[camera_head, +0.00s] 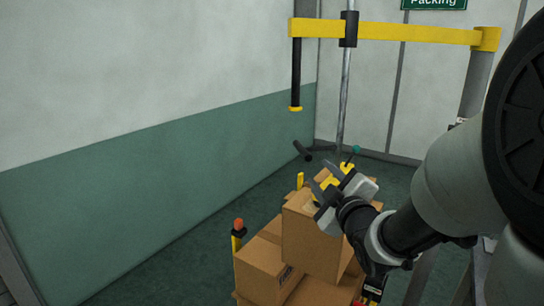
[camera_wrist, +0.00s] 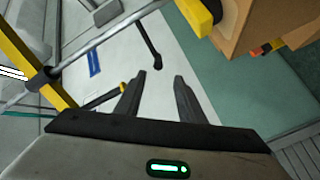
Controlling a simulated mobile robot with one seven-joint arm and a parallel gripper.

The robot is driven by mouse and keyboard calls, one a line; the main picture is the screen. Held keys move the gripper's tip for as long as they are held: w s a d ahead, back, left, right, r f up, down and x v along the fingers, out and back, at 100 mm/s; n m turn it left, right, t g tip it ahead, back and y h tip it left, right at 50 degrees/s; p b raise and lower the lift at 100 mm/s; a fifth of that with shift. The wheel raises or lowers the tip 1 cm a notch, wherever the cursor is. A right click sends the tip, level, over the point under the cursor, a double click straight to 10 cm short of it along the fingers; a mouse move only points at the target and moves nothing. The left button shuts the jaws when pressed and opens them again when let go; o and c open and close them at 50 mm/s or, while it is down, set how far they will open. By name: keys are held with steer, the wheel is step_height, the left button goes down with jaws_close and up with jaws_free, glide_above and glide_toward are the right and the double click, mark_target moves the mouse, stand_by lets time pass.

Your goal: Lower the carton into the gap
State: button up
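Several brown cartons stand close together at the bottom middle of the head view. One carton (camera_head: 310,240) stands higher, partly behind my gripper; a lower carton (camera_head: 262,268) with a dark printed mark is to its left. In the wrist view a carton (camera_wrist: 238,32) shows at the upper right, off to the side of the fingers. My gripper (camera_head: 323,182) is just above the higher carton in the head view; I cannot tell whether it touches. Its fingers (camera_wrist: 162,92) are apart with nothing between them in the wrist view. I cannot make out a gap among the cartons.
A white and green wall (camera_head: 150,150) runs along the left. Floor is clear at the lower left.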

mark_target(301, 146)
steer(key=shift+n, duration=0.3)
steer(key=w+a, duration=0.1)
steer(key=w, duration=0.4)
steer(key=w+p, duration=0.1)
steer(key=w, duration=0.5)
steer(key=w+a+p, duration=0.1)
steer(key=w, duration=0.5)
steer(key=shift+w+a+r, duration=0.1)
steer(key=shift+w+a, duration=0.1)
steer(key=shift+a, duration=0.15)
jaws_close()
